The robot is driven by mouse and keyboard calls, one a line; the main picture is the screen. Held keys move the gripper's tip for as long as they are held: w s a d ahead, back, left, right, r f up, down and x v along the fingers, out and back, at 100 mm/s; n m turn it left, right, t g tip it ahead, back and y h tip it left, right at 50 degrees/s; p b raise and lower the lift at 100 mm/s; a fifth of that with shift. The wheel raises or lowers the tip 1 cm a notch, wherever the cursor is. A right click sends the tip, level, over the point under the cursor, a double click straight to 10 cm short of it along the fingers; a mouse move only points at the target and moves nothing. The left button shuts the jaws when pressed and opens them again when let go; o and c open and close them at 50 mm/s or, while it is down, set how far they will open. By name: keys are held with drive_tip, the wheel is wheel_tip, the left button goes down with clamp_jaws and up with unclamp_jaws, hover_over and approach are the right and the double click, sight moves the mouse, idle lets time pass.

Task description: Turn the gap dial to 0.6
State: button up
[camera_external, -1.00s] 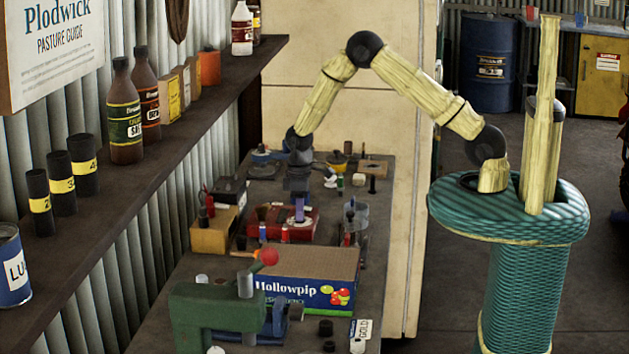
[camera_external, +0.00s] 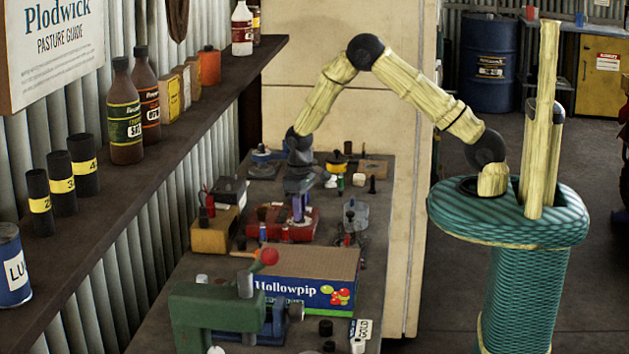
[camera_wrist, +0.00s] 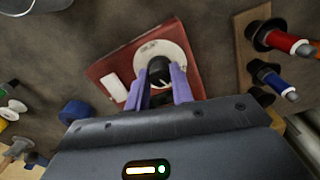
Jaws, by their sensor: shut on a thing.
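The gap dial (camera_wrist: 158,66) is a black knob with a pale pointer line, set on a white round face (camera_wrist: 176,52) on a red box (camera_wrist: 106,68). The scale marks are too small to read. My gripper (camera_wrist: 164,78) has its two purple fingers on either side of the knob, shut on it. In the external view my gripper (camera_external: 298,213) points down onto the red box (camera_external: 303,232) on the workbench; the knob is hidden there.
A Hollowpip carton (camera_external: 305,279) and a green vise (camera_external: 215,309) with a red-ended lever stand in front of the red box. A wooden block (camera_external: 214,231) stands to its left. Red and blue plug-like parts (camera_wrist: 283,42) lie at right in the wrist view.

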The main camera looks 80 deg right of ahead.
drive_tip(key=o, duration=1)
wheel_tip(320, 180, up, 17)
drive_tip(key=b, duration=0.3)
drive_tip(key=shift+r, duration=0.2)
drive_tip(key=s+a+f+n+t, duration=0.1)
drive_tip(key=s+a, duration=0.1)
drive_tip(key=s, duration=0.4)
drive_tip(key=s+a+f, duration=0.1)
drive_tip(key=s+a, duration=0.2)
drive_tip(key=s, duration=0.4)
drive_tip(key=s+a+f+n+t, duration=0.1)
drive_tip(key=s+a, duration=0.2)
drive_tip(key=s, duration=0.4)
drive_tip(key=shift+s+a+n+t, duration=0.25)
drive_tip(key=shift+n+t, duration=0.05)
drive_tip(key=shift+f, duration=0.1)
